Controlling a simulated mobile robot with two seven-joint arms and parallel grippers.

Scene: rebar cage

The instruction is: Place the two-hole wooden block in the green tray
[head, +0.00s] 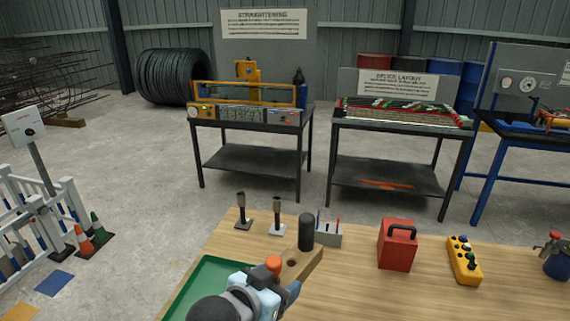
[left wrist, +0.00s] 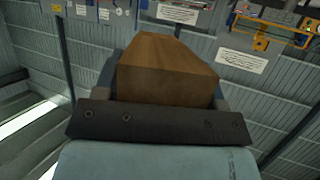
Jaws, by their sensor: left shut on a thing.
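The wooden block (head: 309,266) is at the front centre of the table in the head view, with one dark hole showing; any second hole is hidden. My left gripper (head: 290,288) is shut on it. In the left wrist view the block (left wrist: 168,68) fills the space beyond the dark gripper plate. The green tray (head: 194,284) lies just left of the gripper, partly covered by my left arm. The block is right of the tray's visible part; I cannot tell its height above the table. My right gripper is not in view.
An orange-topped piece (head: 273,264) and a black cylinder (head: 306,231) are close to the block; whether they touch it is unclear. Behind are two small stands (head: 278,222) and a grey holder (head: 328,235). A red box (head: 397,247) and yellow control box (head: 463,262) stand right.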

